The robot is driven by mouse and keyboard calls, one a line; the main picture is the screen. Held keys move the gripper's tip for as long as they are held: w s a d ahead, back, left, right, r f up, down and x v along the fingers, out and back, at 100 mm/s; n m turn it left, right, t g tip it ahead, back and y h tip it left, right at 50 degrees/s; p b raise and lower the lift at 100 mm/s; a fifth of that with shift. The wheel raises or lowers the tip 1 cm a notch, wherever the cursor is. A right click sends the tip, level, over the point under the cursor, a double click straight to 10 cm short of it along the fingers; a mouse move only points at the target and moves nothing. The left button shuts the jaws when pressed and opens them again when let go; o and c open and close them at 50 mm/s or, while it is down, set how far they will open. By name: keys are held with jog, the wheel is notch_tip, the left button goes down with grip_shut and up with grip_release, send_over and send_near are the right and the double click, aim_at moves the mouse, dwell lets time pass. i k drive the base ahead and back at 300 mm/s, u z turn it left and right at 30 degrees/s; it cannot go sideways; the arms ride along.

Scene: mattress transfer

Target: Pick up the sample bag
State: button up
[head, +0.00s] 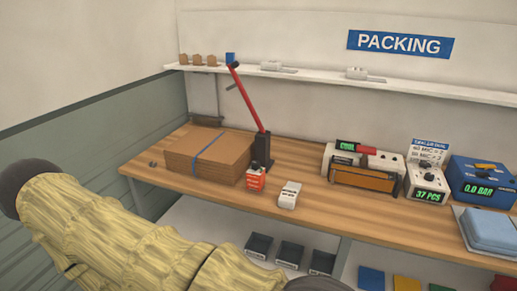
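I cannot make out a sample bag for certain in the head view. A small white item with a dark label (289,195) lies near the front edge of the wooden bench (225,199). A small red box-like item (256,179) stands to its left. A pale blue padded block (492,229) lies at the right end of the bench. My arm, in a yellow sleeve, crosses the lower left, well in front of the bench. My gripper does not show, so its state is hidden.
A cardboard stack (209,155) and a red-handled lever (250,105) occupy the bench's left. A sealer-like machine (362,170), a counter (427,182) and a blue gauge box (482,180) stand right. Dark bins (289,255) sit below. Bare wood lies around the white item.

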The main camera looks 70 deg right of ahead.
aim_at(289, 195)
jog(key=i, duration=1.9)
jog(key=z, duration=2.55)
